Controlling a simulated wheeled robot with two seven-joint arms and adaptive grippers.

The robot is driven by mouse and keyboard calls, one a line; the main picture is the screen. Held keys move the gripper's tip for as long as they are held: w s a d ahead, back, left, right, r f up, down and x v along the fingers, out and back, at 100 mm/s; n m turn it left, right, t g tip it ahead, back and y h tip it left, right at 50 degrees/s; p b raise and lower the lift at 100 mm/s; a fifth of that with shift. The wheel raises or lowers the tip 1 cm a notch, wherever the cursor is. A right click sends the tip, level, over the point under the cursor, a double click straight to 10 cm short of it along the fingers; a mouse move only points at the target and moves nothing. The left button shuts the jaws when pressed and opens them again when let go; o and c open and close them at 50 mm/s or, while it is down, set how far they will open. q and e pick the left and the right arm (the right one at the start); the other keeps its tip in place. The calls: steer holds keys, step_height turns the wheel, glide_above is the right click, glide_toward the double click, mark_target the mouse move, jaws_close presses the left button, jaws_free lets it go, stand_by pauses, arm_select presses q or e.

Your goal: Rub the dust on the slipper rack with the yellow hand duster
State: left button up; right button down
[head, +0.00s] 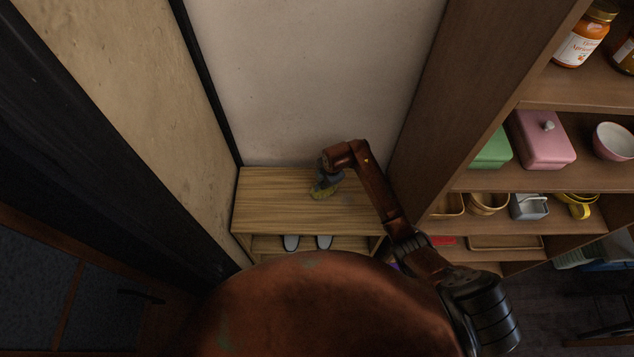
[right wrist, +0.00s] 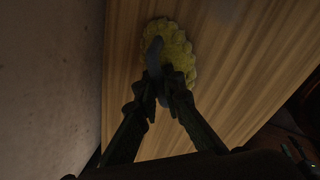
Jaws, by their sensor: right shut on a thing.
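The slipper rack (head: 272,203) is a low wooden unit against the back wall, with a pair of grey slippers (head: 291,242) on its lower shelf. My right gripper (head: 328,180) is over the rack's top, right of its middle. In the right wrist view the gripper (right wrist: 157,88) is shut on the dark handle of the yellow hand duster (right wrist: 176,50). The duster's fluffy head is at or very close to the wooden top; I cannot tell whether it touches. The duster also shows in the head view (head: 322,193). I cannot make out dust on the top. My left gripper is not in view.
A tall shelf unit (head: 455,75) stands close on the right, holding jars, a pink box (head: 541,139), a bowl (head: 613,141) and baskets. Walls bound the rack at the back and left. The left part of the rack's top is clear.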

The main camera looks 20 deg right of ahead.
mark_target(322, 193)
steer(key=shift+f, duration=0.3)
steer(key=shift+s+r, duration=0.1)
steer(key=shift+s, duration=0.05)
steer(key=s+p, duration=0.1)
steer(key=s+a+p, duration=0.1)
steer(key=s+p, duration=0.1)
steer(key=shift+r, duration=0.2)
steer(key=shift+s+a+f, duration=0.1)
steer(key=shift+s+f, duration=0.05)
steer(key=shift+s, duration=0.3)
